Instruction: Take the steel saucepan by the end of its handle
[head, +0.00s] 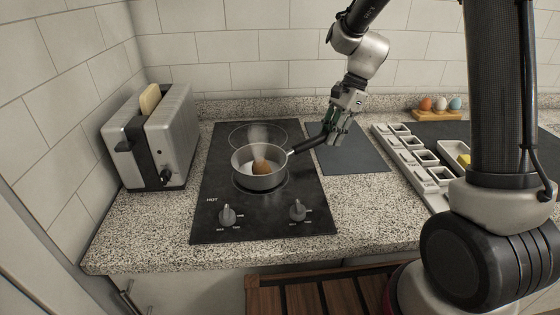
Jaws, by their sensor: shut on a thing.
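The steel saucepan (258,182) stands on the black hob (225,212), over the front cooking ring. A brown egg-shaped thing lies inside it, with what looks like steam above. Its dark handle (306,145) points up and to the right. My gripper (335,135) is at the far end of the handle, pointing down, and is shut on it. The fingers hide the tip of the handle.
A steel toaster (150,135) with bread in it stands left of the hob. A dark mat (352,155) lies right of the hob, below my gripper. A light compartment tray (410,158) is further right. A wooden egg holder (437,115) with several eggs stands at the back.

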